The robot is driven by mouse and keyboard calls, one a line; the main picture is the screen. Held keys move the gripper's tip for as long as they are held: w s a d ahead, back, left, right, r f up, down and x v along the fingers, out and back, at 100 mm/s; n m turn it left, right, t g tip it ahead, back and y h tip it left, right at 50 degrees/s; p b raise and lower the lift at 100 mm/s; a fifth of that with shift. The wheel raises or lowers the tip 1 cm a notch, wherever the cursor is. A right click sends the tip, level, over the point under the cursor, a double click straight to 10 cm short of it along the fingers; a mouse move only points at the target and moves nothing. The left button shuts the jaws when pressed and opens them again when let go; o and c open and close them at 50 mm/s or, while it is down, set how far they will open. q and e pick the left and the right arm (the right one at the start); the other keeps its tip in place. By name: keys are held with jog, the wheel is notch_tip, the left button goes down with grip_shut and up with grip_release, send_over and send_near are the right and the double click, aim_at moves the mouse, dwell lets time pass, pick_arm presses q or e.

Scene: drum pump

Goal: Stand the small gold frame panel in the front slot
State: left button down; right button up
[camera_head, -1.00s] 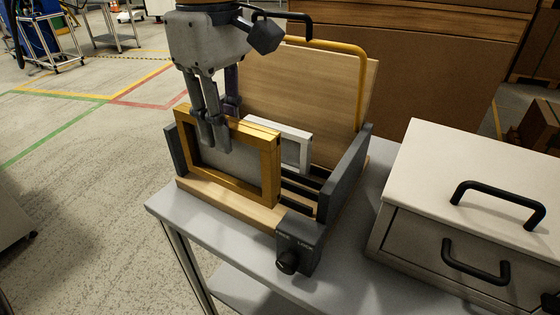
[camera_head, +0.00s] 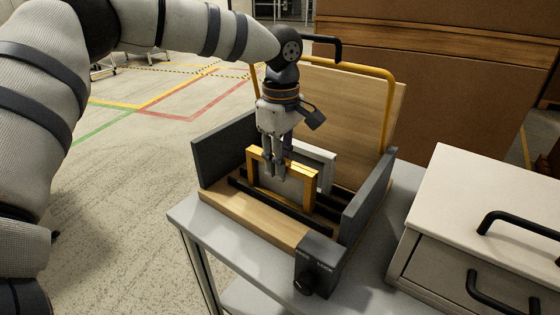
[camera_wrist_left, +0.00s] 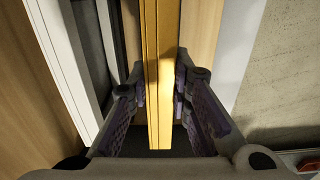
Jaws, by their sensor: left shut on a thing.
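The small gold frame panel (camera_head: 311,188) is upright inside the wooden rack, with its lower edge down among the dark slot rails (camera_head: 325,226). It also shows in the wrist view (camera_wrist_left: 159,75) as an upright yellow strip between the fingers. My left gripper (camera_head: 275,168) is above the panel, shut on its top bar. A white frame panel (camera_head: 324,155) stands just behind the gold one. The front wooden rail (camera_head: 250,220) lies before the panel. I cannot tell whether the lower edge is fully seated. My right gripper is not in view.
Dark side walls (camera_head: 222,150) bound the rack, and a tall wooden board (camera_head: 345,110) stands at its back inside a yellow tube. A black box with a knob (camera_head: 318,265) is at the front right corner. A white drawer cabinet (camera_head: 480,215) stands to the right.

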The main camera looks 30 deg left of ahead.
pick_arm(q)
jog(key=c, duration=1.5)
grip_release()
jog(key=shift+o, duration=0.2)
notch_tip(320, 180, up, 12)
jog(key=shift+r+b, duration=0.15)
jog(key=shift+b, duration=0.2)
